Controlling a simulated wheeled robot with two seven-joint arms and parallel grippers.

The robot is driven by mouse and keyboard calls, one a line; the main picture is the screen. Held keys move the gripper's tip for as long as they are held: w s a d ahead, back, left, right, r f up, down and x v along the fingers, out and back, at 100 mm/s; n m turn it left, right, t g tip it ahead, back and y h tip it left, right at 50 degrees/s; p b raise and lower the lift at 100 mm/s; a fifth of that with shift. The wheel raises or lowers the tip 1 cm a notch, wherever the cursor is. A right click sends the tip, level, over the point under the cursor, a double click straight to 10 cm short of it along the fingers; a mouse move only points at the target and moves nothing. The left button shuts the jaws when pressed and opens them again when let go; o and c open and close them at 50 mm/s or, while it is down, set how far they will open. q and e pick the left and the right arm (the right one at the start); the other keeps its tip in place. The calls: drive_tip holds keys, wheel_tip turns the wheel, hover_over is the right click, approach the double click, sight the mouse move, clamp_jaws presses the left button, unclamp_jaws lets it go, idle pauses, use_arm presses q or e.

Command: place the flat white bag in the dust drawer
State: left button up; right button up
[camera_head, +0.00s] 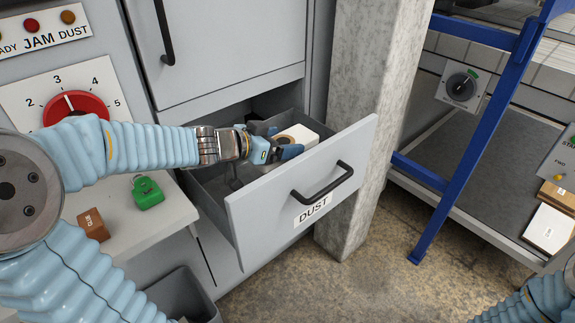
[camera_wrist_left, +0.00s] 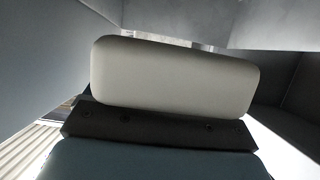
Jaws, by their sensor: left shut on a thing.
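The dust drawer (camera_head: 280,197) stands pulled open, with a grey front, a dark handle and a DUST label. The flat white bag (camera_head: 301,136) is inside the drawer's opening, near its far side. My left gripper (camera_head: 283,143) reaches into the drawer from the left and is shut on the bag. In the left wrist view the bag (camera_wrist_left: 175,75) shows as a pale rounded slab above a dark finger, with grey drawer walls around. Whether the bag touches the drawer floor is hidden. My right gripper is not in view; only part of its arm shows at the bottom right.
A concrete pillar (camera_head: 375,110) stands just right of the drawer. A closed drawer front (camera_head: 235,50) is above it. A green padlock (camera_head: 147,192) and a brown block (camera_head: 93,225) lie on the ledge at left. A blue frame (camera_head: 480,125) stands at right.

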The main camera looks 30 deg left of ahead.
sight(289, 139)
use_arm(q)
drive_tip(key=w+f, duration=0.2)
drive_tip(key=w, duration=0.1)
drive_tip(key=w+f, duration=0.1)
drive_tip(key=w, duration=0.1)
drive_tip(key=shift+w+a+b, duration=0.1)
drive_tip(key=shift+a+b, duration=0.05)
drive_tip(key=shift+b, duration=0.25)
drive_tip(key=w+f+b, duration=0.1)
drive_tip(key=w+f, duration=0.1)
drive_tip(key=w+f+b, duration=0.1)
drive_tip(key=w+f, duration=0.1)
drive_tip(key=f, duration=0.1)
drive_tip(key=shift+w+a+b, duration=0.1)
drive_tip(key=shift+w+b, duration=0.2)
drive_tip(key=shift+b, duration=0.1)
drive_tip(key=f, duration=0.1)
drive_tip(key=f+b, duration=0.1)
drive_tip(key=f, duration=0.1)
drive_tip(key=shift+w+b, duration=0.25)
drive_tip(key=shift+b, duration=0.1)
drive_tip(key=shift+f, duration=0.15)
drive_tip(key=shift+f, duration=0.1)
